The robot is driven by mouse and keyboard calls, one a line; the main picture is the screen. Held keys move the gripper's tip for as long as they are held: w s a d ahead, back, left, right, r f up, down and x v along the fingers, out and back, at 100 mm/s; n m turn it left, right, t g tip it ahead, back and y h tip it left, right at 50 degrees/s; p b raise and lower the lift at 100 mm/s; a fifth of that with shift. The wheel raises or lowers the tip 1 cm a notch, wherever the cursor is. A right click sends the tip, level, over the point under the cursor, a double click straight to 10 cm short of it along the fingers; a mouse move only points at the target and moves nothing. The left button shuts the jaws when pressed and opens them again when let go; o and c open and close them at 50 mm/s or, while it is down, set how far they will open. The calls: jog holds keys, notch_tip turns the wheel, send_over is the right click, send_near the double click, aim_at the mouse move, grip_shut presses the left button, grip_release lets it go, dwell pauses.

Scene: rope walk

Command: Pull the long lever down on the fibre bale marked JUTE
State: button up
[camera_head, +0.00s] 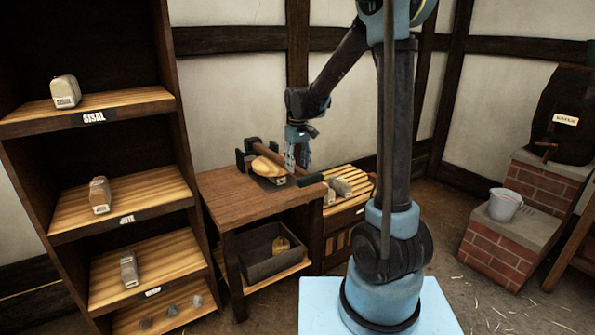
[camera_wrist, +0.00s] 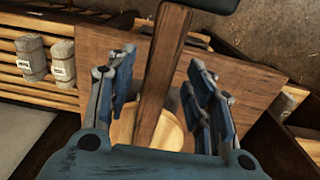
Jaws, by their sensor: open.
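A long brown wooden lever (camera_wrist: 165,75) runs between my gripper's fingers in the wrist view, with a dark end at the top. In the head view the lever (camera_head: 265,152) stands tilted over the wooden table, beside a pale round wooden piece (camera_head: 266,167). My gripper (camera_head: 297,157) is open at the lever; in the wrist view its blue-padded fingers (camera_wrist: 160,95) stand on either side, with visible gaps. A small pale piece under the lever (camera_head: 279,181) is partly hidden; I cannot read any mark on it. The shelf label JUTE (camera_head: 127,220) is below a small bale (camera_head: 99,195).
The shelf unit (camera_head: 85,118) stands left, with a bale (camera_head: 65,91) above the SISAL label. Two labelled bales (camera_wrist: 63,62) lie on a slatted rack right of the table (camera_head: 225,190). An open box (camera_head: 262,262) sits below. A bucket (camera_head: 504,205) stands on brick at right.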

aim_at(298, 168)
jog(key=shift+f, duration=1.35)
grip_shut()
jog(key=shift+s+d+f, duration=0.1)
jog(key=shift+s+f, duration=0.05)
jog(key=shift+f, duration=0.9)
